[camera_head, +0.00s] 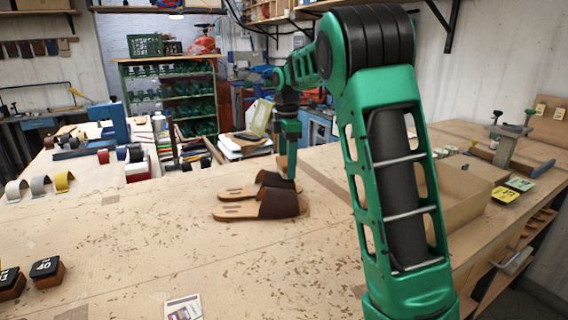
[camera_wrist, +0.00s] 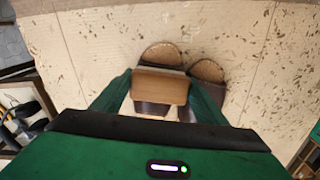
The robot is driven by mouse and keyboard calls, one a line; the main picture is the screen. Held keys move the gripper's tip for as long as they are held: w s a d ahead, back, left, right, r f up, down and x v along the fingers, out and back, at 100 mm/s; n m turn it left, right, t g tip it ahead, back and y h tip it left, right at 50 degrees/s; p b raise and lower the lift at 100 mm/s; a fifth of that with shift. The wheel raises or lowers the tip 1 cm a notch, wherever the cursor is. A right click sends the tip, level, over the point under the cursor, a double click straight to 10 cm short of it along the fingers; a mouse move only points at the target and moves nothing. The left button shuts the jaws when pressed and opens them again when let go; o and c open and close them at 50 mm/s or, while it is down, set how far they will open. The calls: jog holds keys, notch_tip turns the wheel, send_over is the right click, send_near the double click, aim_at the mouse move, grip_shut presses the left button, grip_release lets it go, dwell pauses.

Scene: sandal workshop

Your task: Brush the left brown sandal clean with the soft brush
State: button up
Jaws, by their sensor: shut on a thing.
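Two brown sandals lie side by side on the workbench in the head view, straps to the right. The left brown sandal (camera_head: 240,192) is the farther one and the other brown sandal (camera_head: 240,211) is nearer. In the wrist view the left sandal (camera_wrist: 161,53) is under the brush and the other (camera_wrist: 208,69) is just right of it. My gripper (camera_head: 284,158) is shut on the soft brush (camera_wrist: 160,87), a wooden block held across between the fingers. The brush is over the left sandal's strap area and hides part of it. Its bristles are hidden, so contact is unclear.
The workbench (camera_head: 130,260) is clear around the sandals. A cardboard box (camera_head: 465,190) stands at right, partly behind my arm. Numbered blocks (camera_head: 46,270) sit at front left. Coloured rolls (camera_head: 40,185) and a blue press (camera_head: 110,125) stand farther back left.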

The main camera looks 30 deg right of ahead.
jog(key=shift+s+a, duration=0.1)
jog(key=shift+s, duration=0.35)
jog(key=shift+r, duration=4)
jog(key=w+a+r, duration=0.1)
jog(key=w+a, duration=0.1)
jog(key=a, duration=0.3)
jog(key=shift+s+a+f, duration=0.1)
jog(key=shift+s+f, duration=0.05)
jog(key=shift+f, duration=1.25)
jog(key=shift+s+f, duration=0.1)
jog(key=shift+f, duration=1.25)
jog(key=shift+f, duration=0.95)
jog(key=shift+w+r, duration=0.1)
jog(key=shift+w, duration=0.1)
